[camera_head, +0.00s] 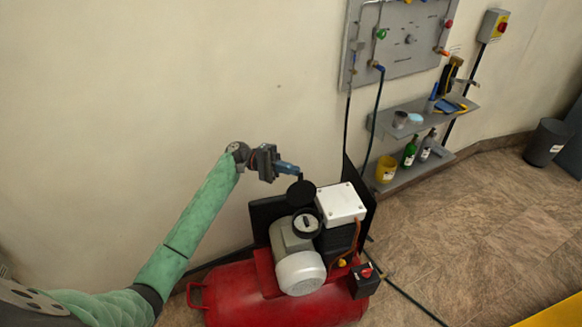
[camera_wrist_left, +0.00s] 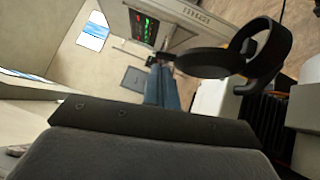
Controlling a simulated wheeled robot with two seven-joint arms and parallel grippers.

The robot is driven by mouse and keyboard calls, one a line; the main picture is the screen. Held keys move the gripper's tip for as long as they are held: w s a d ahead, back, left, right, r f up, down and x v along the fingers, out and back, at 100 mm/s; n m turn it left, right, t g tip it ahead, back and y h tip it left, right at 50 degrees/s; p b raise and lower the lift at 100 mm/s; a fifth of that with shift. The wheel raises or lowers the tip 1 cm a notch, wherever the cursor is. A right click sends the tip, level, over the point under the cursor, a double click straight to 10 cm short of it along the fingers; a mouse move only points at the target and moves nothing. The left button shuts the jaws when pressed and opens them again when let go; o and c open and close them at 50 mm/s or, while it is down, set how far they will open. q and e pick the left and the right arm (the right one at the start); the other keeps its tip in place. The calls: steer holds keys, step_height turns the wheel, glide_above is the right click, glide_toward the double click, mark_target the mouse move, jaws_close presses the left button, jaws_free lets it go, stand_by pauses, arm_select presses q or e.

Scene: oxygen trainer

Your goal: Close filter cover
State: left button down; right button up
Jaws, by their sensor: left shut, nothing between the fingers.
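The filter cover (camera_head: 301,192) is a round black disc, standing open on the wall side of the black round filter housing (camera_head: 306,225) on the compressor. The cover also shows in the left wrist view (camera_wrist_left: 205,63), with the ring-shaped housing (camera_wrist_left: 272,72) to its right. My left gripper (camera_head: 289,169) has slim blue fingers, shut and empty, just above and beside the cover's small upright tab. The fingers also show in the left wrist view (camera_wrist_left: 160,88), close to the cover's left edge; I cannot tell whether they touch. My right gripper is not in view.
The compressor has a red tank (camera_head: 265,305), a grey motor (camera_head: 298,270) and a white box (camera_head: 341,203). A wall panel (camera_head: 410,50) with hoses and shelves (camera_head: 420,120) holding bottles and cups stands behind to the right. The floor at right is mostly clear.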

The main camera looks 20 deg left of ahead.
arm_select(q)
steer(key=shift+s+d, duration=0.2)
steer(key=shift+s, duration=0.1)
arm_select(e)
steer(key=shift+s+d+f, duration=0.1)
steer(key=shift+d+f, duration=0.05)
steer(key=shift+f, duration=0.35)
